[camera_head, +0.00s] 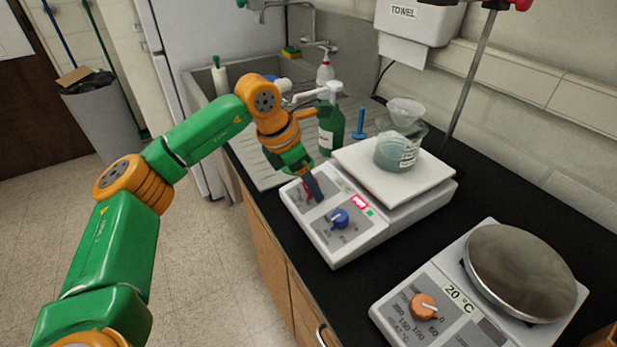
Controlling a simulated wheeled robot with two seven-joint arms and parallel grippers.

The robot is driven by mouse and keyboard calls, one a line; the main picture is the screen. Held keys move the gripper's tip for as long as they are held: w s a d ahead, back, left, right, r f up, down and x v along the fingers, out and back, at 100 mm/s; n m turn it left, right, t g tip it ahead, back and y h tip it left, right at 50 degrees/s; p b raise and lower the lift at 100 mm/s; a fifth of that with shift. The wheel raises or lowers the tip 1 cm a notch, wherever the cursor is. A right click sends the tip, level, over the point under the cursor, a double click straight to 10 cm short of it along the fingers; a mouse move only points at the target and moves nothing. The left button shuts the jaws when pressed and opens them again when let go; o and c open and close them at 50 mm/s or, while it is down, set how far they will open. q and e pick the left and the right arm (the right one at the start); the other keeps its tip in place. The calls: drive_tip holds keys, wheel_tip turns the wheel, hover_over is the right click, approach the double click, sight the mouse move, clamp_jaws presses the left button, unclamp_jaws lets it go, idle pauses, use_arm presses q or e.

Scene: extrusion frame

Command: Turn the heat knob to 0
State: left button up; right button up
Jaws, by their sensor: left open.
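A white hotplate stirrer (335,250) stands on the black counter, with a lit red display (358,202) on its front. On its panel are a blue knob (339,218) and a red knob (308,188), mostly hidden by my gripper. My left gripper (314,188) is open and points down at the red knob; I cannot tell if it touches it. A flask of pale liquid (396,152) stands on the white top plate. A second unit in front right has an orange knob (423,306) and a 20 °C label. My right gripper is not in view.
A green bottle (331,128) and a blue stick-like item (359,122) stand behind the stirrer. A sink (203,82) is at the back left. A metal stand rod (471,80) rises behind the flask. A round metal plate (518,270) tops the second unit.

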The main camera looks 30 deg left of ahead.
use_arm(q)
drive_tip(key=shift+s+r, duration=0.1)
drive_tip(key=shift+s, duration=0.1)
clamp_jaws()
drive_tip(key=shift+n, duration=0.3)
drive_tip(key=n, duration=0.2)
drive_tip(key=shift+n+b, duration=0.3)
drive_tip(key=shift+b, duration=0.1)
drive_tip(key=n+y, duration=0.1)
drive_tip(key=n, duration=0.3)
drive_tip(key=shift+d+n+t+b, duration=0.15)
drive_tip(key=shift+n+t+b, duration=0.15)
drive_tip(key=shift+b, duration=0.05)
drive_tip(key=n+y, duration=0.1)
drive_tip(key=n, duration=0.3)
drive_tip(key=shift+n, duration=0.3)
drive_tip(key=shift+d+r+n+y, duration=0.1)
drive_tip(key=shift+n+y, duration=0.2)
drive_tip(key=shift+n, duration=1.6)
